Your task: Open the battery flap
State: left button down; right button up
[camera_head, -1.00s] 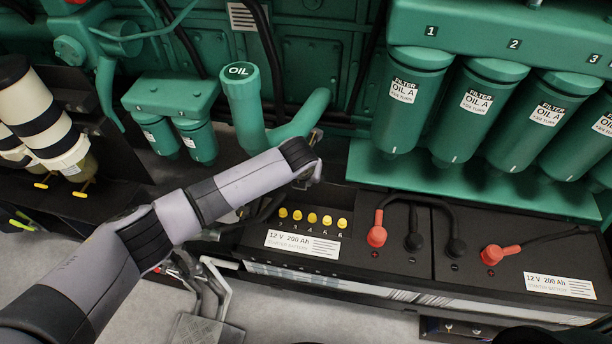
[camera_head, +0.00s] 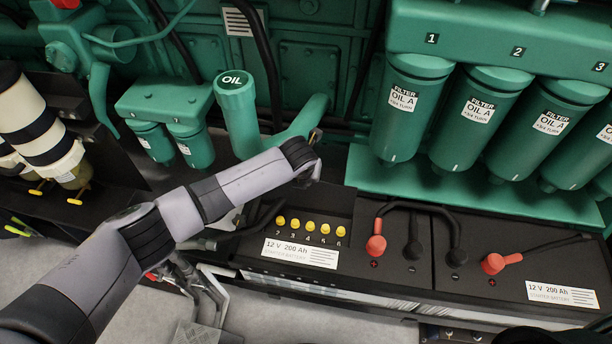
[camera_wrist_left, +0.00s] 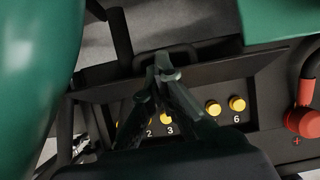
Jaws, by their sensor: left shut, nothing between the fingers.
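The black battery (camera_head: 392,273) has a row of yellow caps (camera_head: 310,227) and a white "12 V 200 Ah" label. A dark panel (camera_wrist_left: 270,70) borders the caps in the left wrist view, with a black loop-shaped handle (camera_wrist_left: 181,50). I cannot tell for sure that this panel is the flap, or how far it is tilted. My left gripper (camera_wrist_left: 165,66) is shut and empty, its fingertips over the handle; whether they touch it I cannot tell. In the head view its fingers are hidden behind my left wrist.
Green oil filters (camera_head: 476,105) hang above the battery at the right. A green OIL filler pipe (camera_head: 238,108) stands close behind my left arm. Red (camera_head: 376,243) and black terminals with cables sit to the right of the caps. Grey floor lies in front.

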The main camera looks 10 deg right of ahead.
pick_arm(q)
jog(key=v, duration=1.2)
